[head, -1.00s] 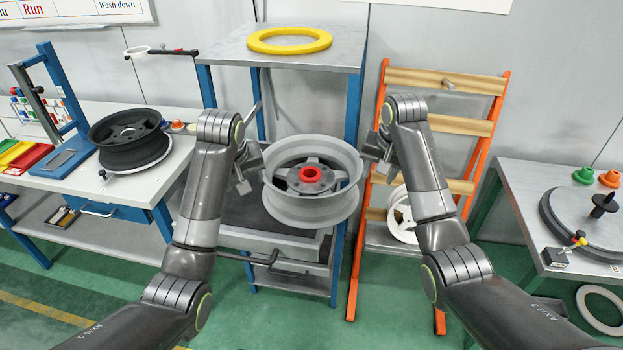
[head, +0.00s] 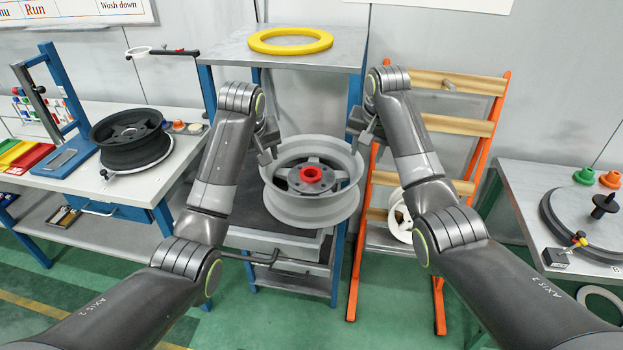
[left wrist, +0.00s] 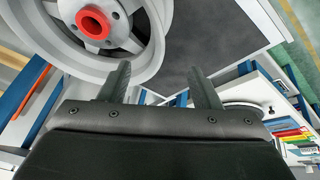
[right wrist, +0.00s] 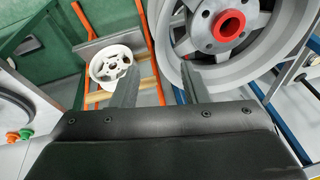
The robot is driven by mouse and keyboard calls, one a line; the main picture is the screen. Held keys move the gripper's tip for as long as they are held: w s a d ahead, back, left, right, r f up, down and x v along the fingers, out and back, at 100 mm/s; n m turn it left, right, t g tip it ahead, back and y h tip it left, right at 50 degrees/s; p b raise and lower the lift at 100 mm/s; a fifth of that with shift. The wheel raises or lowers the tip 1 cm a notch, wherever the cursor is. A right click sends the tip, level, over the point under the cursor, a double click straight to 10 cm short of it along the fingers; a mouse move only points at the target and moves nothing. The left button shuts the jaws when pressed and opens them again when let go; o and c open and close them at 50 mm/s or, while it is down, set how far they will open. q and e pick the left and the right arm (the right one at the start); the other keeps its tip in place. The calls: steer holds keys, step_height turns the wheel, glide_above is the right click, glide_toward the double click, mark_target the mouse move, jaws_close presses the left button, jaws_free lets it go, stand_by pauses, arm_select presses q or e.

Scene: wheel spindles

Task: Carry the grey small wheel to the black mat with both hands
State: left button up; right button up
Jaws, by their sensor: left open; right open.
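The grey wheel (head: 285,207) with a red hub centre lies flat at the front of the middle stand. It appears to rest on the dark mat (head: 250,207), which shows beside it; its underside is hidden. The wheel also shows in the left wrist view (left wrist: 150,40) and the right wrist view (right wrist: 265,70). My left gripper (head: 268,152) is open and empty at the wheel's back left, by the rim. My right gripper (head: 360,138) is open and empty at the back right, above the rim. The wrist views show no wheel part clasped between either pair of fingers.
A shelf with a yellow ring (head: 290,41) stands behind the wheel. An orange rack (head: 356,250) with a white wheel (head: 400,215) is close on the right. A bench with a black wheel (head: 130,140) is left; a bench with a round plate (head: 575,225) is right.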

mark_target(266, 180)
arm_select(q)
steer(key=x, duration=1.3)
steer(key=shift+w+f, duration=0.2)
steer(key=shift+f, duration=0.15)
arm_select(e)
steer(key=x, duration=1.4)
arm_select(q)
steer(key=c, duration=0.9)
arm_select(e)
steer(key=c, duration=0.9)
arm_select(q)
jaws_close()
steer(key=shift+w+r, duration=0.15)
steer(key=shift+w, duration=0.05)
arm_select(e)
steer(key=shift+w+r, duration=0.15)
steer(key=shift+r, duration=0.1)
